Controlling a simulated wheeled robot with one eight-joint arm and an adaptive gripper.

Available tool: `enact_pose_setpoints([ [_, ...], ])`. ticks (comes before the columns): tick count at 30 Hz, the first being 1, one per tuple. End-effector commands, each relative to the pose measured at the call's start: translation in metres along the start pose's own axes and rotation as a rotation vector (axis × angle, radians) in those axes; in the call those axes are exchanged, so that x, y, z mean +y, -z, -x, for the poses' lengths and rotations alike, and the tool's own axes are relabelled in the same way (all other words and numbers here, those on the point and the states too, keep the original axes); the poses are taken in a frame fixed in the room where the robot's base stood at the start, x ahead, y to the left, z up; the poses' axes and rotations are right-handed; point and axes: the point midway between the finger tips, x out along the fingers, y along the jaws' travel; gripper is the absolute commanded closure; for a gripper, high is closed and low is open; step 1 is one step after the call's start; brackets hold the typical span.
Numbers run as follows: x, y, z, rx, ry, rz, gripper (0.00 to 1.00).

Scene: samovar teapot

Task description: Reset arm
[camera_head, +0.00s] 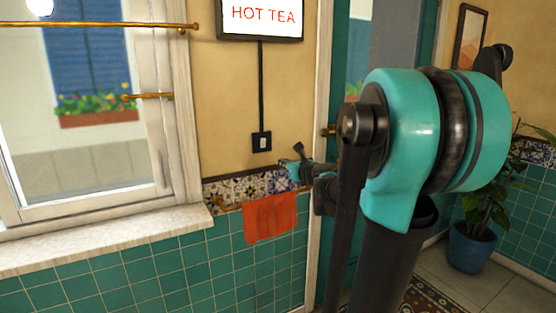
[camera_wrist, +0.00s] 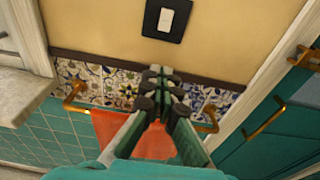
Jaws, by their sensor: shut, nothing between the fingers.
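My gripper (camera_wrist: 161,74) is shut and empty in the wrist view, its dark fingertips together. It points at the wall below the light switch (camera_wrist: 167,20) and is apart from that switch. In the head view my arm fills the right middle, and the small teal and dark end of it (camera_head: 297,164) shows near the wall, right of the switch (camera_head: 262,142). An orange cloth (camera_head: 269,218) hangs on the wall below; in the wrist view the cloth (camera_wrist: 109,128) is partly hidden behind my fingers.
A lit "HOT TEA" sign (camera_head: 262,15) hangs above the switch. A window with a pale sill (camera_head: 105,238) is at left. A teal door (camera_wrist: 262,130) with brass handles is at right in the wrist view. A potted plant (camera_head: 472,245) stands on the floor at right.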

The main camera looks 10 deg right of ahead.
Motion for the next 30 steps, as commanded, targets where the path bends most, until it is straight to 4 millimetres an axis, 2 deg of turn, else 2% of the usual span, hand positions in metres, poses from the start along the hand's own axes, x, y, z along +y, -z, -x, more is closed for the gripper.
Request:
enact_pose_setpoints([
  [13, 0.001, 0.002, 0.005, 0.002, -0.002, 0.008, 1.0],
  [17, 0.017, 0.017, 0.011, 0.039, -0.039, 0.147, 1.0],
  [20, 0.045, 0.046, 0.025, 0.105, -0.118, 0.415, 1.0],
  [23, 0.076, 0.09, 0.048, 0.186, -0.24, 0.775, 1.0],
  [27, 0.106, 0.157, 0.09, 0.282, -0.461, 1.283, 1.0],
  [30, 0.117, 0.205, 0.127, 0.331, -0.652, 1.626, 1.0],
])
